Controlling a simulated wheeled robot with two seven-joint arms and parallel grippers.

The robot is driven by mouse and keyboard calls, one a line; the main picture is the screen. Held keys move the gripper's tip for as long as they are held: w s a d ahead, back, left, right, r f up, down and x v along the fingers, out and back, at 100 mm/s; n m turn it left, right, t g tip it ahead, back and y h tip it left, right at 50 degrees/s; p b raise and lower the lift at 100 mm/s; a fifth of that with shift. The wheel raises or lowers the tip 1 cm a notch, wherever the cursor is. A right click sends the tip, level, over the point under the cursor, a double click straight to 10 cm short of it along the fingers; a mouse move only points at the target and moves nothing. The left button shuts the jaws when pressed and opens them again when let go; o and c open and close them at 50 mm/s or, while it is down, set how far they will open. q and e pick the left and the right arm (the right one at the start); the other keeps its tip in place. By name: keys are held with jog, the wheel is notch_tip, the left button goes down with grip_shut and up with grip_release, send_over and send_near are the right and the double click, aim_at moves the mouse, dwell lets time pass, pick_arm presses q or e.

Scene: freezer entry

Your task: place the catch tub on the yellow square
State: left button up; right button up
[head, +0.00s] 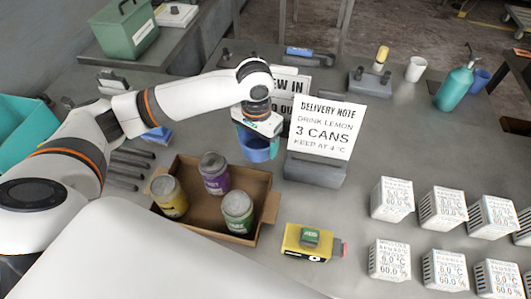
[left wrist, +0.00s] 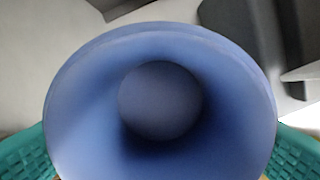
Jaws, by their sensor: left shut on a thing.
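The blue tub (head: 257,150) is round and open-topped, and hangs below my left gripper (head: 258,134). My left gripper is shut on it, just left of the delivery note. In the left wrist view the tub (left wrist: 160,100) fills the middle, its inside looking empty, with teal fingers at both lower sides. A yellow block (head: 306,243) with a small green piece on top lies on the table below and right of the tub. I cannot make out a flat yellow square. My right gripper is not in view.
A cardboard box (head: 263,190) with three cans stands below the tub. The delivery note sign (head: 327,125) stands on a grey block close to the tub's right. Several white printed boxes (head: 392,199) fill the right side. The table between the yellow block and these boxes is clear.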

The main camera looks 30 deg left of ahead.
pick_arm(q)
jog(key=shift+f+p, duration=0.3)
jog(key=shift+f, duration=2.45)
jog(key=o, duration=0.9)
jog(key=shift+f, duration=0.1)
